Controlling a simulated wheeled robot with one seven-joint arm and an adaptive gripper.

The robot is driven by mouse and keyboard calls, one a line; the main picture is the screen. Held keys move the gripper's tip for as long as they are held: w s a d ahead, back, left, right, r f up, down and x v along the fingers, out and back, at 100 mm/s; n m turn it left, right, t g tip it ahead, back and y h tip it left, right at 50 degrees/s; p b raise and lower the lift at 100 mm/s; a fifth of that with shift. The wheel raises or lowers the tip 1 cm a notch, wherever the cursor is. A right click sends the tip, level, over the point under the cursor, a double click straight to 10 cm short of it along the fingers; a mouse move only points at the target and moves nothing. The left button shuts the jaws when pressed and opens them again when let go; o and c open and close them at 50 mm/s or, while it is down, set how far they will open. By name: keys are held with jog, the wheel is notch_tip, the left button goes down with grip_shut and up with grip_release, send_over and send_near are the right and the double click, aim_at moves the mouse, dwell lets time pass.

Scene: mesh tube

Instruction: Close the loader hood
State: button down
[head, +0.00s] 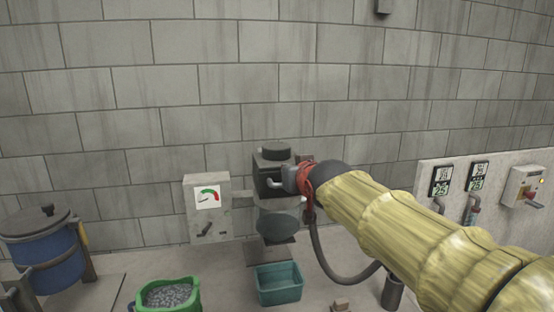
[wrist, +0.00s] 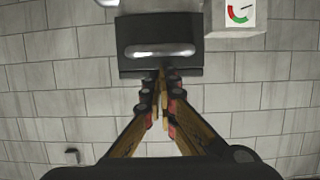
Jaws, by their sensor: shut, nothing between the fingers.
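The loader (head: 277,222) stands against the block wall in the head view, with a dark boxy hood (head: 265,162) at its top. The hood also shows in the wrist view as a dark panel (wrist: 133,69) with a pale bar handle (wrist: 160,50) across it. My gripper (wrist: 162,72) is shut and empty, its fingertips at the hood's edge beside the handle. I cannot tell whether they touch it. In the head view my arm reaches in from the right and hides part of the loader. The hood's exact angle is unclear.
A gauge box (head: 207,225) stands left of the loader. A teal bin (head: 279,287) sits below it, and a green tub (head: 165,298) of grey pellets lies to its left. A blue drum (head: 48,262) is far left. A panel with displays (head: 440,181) is on the right.

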jog(key=shift+s+d+f+b, duration=0.1)
jog(key=shift+s+f+b, duration=0.15)
jog(key=shift+f, duration=0.4)
jog(key=shift+s+d+f+b, duration=0.1)
jog(key=shift+s+f+b, duration=0.15)
jog(key=shift+f, duration=0.45)
jog(key=shift+s+f+b, duration=0.15)
jog(key=shift+f+b, duration=0.1)
jog(key=shift+f, duration=0.4)
jog(key=shift+f, duration=0.1)
